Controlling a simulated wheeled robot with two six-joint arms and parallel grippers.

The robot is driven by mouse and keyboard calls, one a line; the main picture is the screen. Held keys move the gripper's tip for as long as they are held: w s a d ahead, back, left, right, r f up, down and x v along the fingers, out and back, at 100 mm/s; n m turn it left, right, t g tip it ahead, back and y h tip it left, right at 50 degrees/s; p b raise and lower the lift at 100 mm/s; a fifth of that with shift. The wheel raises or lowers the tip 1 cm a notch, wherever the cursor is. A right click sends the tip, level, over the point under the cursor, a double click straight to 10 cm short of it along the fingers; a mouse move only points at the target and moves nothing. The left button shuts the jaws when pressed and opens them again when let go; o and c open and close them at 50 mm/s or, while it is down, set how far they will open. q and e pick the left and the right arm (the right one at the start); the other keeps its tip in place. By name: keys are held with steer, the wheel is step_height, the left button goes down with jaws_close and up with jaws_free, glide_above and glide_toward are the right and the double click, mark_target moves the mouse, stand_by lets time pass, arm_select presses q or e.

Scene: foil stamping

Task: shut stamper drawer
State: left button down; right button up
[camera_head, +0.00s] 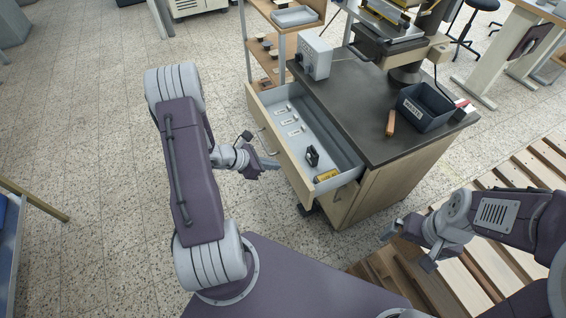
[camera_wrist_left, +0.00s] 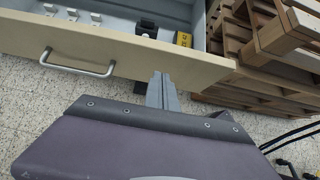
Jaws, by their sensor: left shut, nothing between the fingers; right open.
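The stamper drawer (camera_head: 285,158) is pulled out from the left side of the dark-topped cabinet (camera_head: 372,180). It holds several small pale pieces, a black item (camera_head: 312,156) and a yellow item (camera_head: 326,176). My left gripper (camera_head: 276,163) is shut and empty at the drawer's front panel. The left wrist view shows its fingers (camera_wrist_left: 162,92) in front of the panel (camera_wrist_left: 110,48), right of the metal handle (camera_wrist_left: 77,66). I cannot tell whether they touch the panel. My right gripper (camera_head: 405,246) is open and empty, in front of the cabinet near the wooden pallets.
A dark bin (camera_head: 424,108) and an orange-brown handled item (camera_head: 391,123) are on the cabinet top. A grey control box (camera_head: 314,56) and the stamping machine (camera_head: 408,50) stand at its back. Wooden pallets (camera_head: 520,180) are at the right.

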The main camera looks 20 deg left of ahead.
mark_target(291, 161)
arm_select(q)
steer(key=w+d, duration=0.2)
steer(key=w, duration=0.1)
steer(key=shift+d, duration=0.25)
steer(key=shift+d, duration=0.1)
steer(key=shift+w+d, duration=0.3)
steer(key=shift+w, duration=0.15)
steer(key=w+d+b, duration=0.1)
steer(key=w+d, duration=1)
steer(key=w, duration=0.2)
steer(key=shift+w+d+b, duration=0.15)
steer(key=shift+d+b, duration=0.05)
steer(key=shift+b, duration=0.15)
steer(key=shift+a, duration=0.1)
